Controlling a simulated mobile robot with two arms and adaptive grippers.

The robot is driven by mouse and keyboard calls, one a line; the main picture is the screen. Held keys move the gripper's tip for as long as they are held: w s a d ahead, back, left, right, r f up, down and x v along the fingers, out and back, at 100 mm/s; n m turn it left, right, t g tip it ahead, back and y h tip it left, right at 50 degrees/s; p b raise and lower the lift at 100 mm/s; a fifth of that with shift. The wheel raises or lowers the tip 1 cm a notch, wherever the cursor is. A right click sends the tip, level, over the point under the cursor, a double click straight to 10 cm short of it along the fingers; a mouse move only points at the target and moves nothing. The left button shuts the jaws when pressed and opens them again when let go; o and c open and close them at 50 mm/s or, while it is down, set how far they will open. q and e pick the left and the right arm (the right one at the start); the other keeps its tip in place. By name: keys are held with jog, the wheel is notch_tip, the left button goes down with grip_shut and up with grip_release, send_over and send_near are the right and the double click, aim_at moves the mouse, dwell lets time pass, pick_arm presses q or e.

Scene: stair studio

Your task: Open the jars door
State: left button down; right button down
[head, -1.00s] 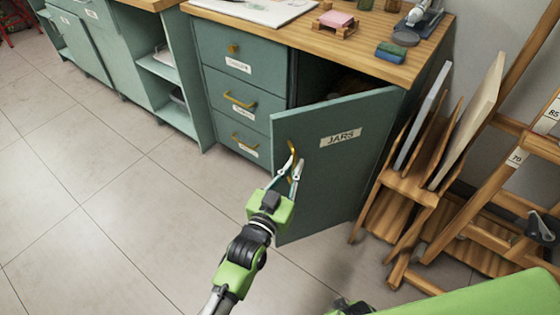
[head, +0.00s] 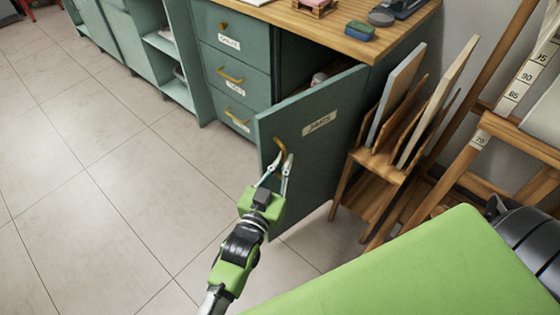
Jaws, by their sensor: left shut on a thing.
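The green jars door (head: 315,150), labelled JARS, stands swung partly open from the cabinet, its hinge side at the right. Behind it the dark inside of the cabinet shows, with a small pale object (head: 318,78) near the opening. The curved brass handle (head: 281,147) is near the door's left edge. My left gripper (head: 279,162) is shut on this handle. My right gripper is not in view.
Green drawers (head: 237,72) with brass handles are left of the opening, under a wooden worktop (head: 345,42). A wooden rack with boards (head: 405,120) and an easel (head: 500,140) stand at the right. Tiled floor (head: 90,170) at the left is clear.

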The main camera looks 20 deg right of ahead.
pick_arm(q)
jog(key=c, duration=2.2)
grip_release()
jog(key=shift+d, duration=0.1)
jog(key=v, duration=1.2)
jog(key=shift+r, duration=0.1)
